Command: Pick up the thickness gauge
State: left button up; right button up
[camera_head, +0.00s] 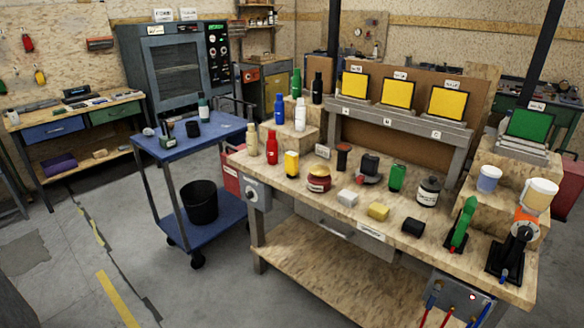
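I cannot tell for certain which item is the thickness gauge. On the wooden workbench (330,222), a small black device with a red part (369,168) sits near the middle. At the right end, an orange and black device with a round knob (517,243) stands on a black base. Left of it, a green upright tool (463,222) stands on a black base. A small black block (413,227) lies near the front edge. Neither of my grippers shows in this view.
Several bottles (272,146) stand at the bench's left end. Yellow panels (397,92) stand on a raised rack. A blue cart (182,143) with a black bucket (200,202) stands left of the bench. Grey floor (60,245) is mostly open at left.

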aim_at(291, 159)
jog(key=u, duration=1.1)
jog(key=i, duration=1.7)
jog(key=z, duration=2.4)
